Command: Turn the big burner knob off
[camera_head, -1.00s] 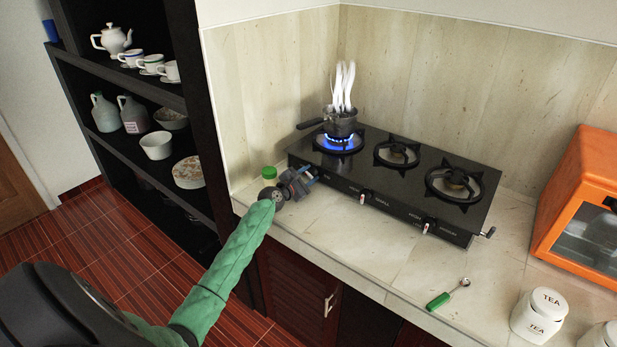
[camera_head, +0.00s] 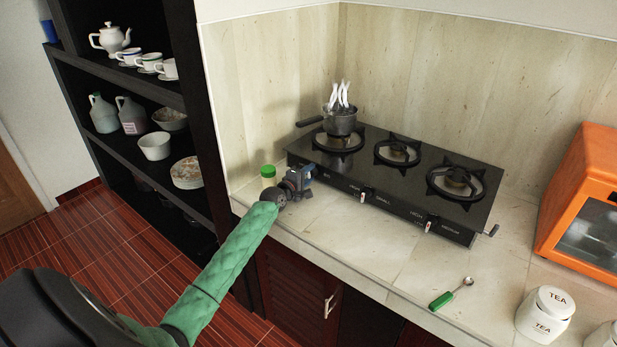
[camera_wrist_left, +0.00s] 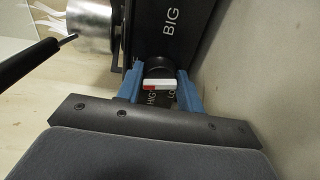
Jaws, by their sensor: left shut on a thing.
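The black gas stove (camera_head: 405,196) stands on the counter with three burners in a row. No flame shows under the pot. In the wrist view the big burner knob (camera_wrist_left: 158,84), with a white and red bar, sits below the BIG label. My left gripper (camera_wrist_left: 160,88) is shut on this knob, a blue finger on each side. In the head view my left gripper (camera_head: 303,178) is at the stove's front left corner and hides the knob. My right gripper is not in view.
Two other knobs (camera_head: 364,195) are along the stove front. A green-handled spoon (camera_head: 452,293), TEA canister (camera_head: 546,314) and orange oven (camera_head: 584,205) are on the right. The front counter middle is clear.

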